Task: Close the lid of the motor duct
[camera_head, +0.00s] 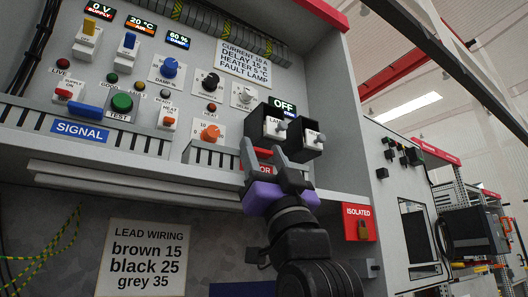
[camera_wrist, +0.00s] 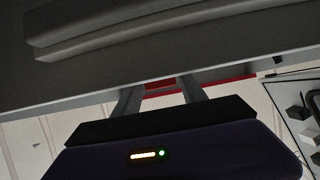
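The motor duct (camera_head: 208,155) is a grey slotted channel along the cabinet's lower panel, right of the signal duct. Its red label (camera_head: 265,169) is mostly hidden by my gripper, with only the last letters showing. A red bar (camera_head: 263,151) shows between my fingers; I cannot tell if it is the lid's grip. My gripper (camera_head: 262,145) is at the duct's front, its two fingers apart. In the wrist view, the fingers (camera_wrist: 160,87) stand apart with red behind and between them. Whether they touch the duct is unclear.
The signal duct (camera_head: 30,116) with a blue bar lies left. Knobs and switches crowd the panel above. A grey ledge (camera_head: 130,184) runs below. An isolated sign with padlock (camera_head: 358,222) is at right.

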